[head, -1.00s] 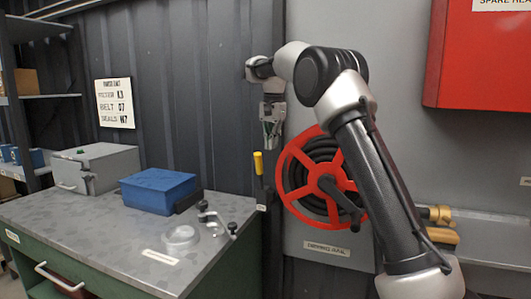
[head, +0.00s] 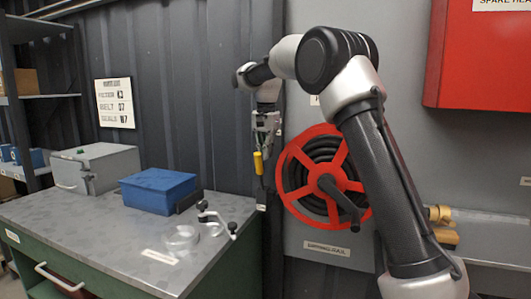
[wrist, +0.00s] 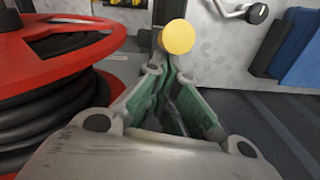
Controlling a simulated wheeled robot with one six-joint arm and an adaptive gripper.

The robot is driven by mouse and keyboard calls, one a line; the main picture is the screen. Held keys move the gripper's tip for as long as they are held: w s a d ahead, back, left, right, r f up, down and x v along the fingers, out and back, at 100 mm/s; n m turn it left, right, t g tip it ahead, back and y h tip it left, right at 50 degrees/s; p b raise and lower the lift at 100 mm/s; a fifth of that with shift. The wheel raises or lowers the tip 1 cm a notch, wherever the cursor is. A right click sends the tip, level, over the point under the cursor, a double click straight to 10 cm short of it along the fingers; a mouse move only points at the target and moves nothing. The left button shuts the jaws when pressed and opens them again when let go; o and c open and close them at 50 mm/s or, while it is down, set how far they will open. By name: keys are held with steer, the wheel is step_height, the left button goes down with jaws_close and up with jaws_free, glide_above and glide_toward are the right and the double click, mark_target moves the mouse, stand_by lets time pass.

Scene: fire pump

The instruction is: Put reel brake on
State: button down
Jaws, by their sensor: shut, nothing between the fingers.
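The hose reel (head: 322,178) has a red spoked rim and black hose and is mounted on the grey wall panel. It also fills the left of the wrist view (wrist: 60,45). A lever with a yellow grip (head: 258,163), seemingly the reel brake, stands upright just left of the reel. In the wrist view its round yellow end (wrist: 177,37) is just beyond my fingertips. My gripper (head: 264,143) points down beside the top of the lever, shut and empty. It also shows in the wrist view (wrist: 170,78). I cannot tell whether it touches the grip.
A red cabinet (head: 480,60) hangs at the upper right. A brass fitting (head: 440,214) is right of the reel.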

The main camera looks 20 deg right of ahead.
mark_target(256, 164)
steer(key=shift+s+a+t+h, duration=0.5)
steer(key=shift+s+a+t, duration=0.35)
steer(key=shift+s, duration=0.3)
steer(key=s+a+t, duration=0.1)
steer(key=s+a+f+t+h, duration=0.1)
steer(key=s, duration=0.1)
steer(key=s+a+f+t+h, duration=0.1)
steer(key=shift+s, duration=0.15)
steer(key=shift+s+a+f, duration=0.6)
steer(key=shift+s+f, duration=0.25)
steer(key=shift+f, duration=0.15)
steer(key=shift+s+a+f, duration=0.6)
steer(key=shift+s+f, duration=0.25)
steer(key=shift+f, duration=0.25)
steer(key=v, duration=1.2)
steer(key=shift+d+r, duration=0.25)
steer(key=shift+d, duration=0.05)
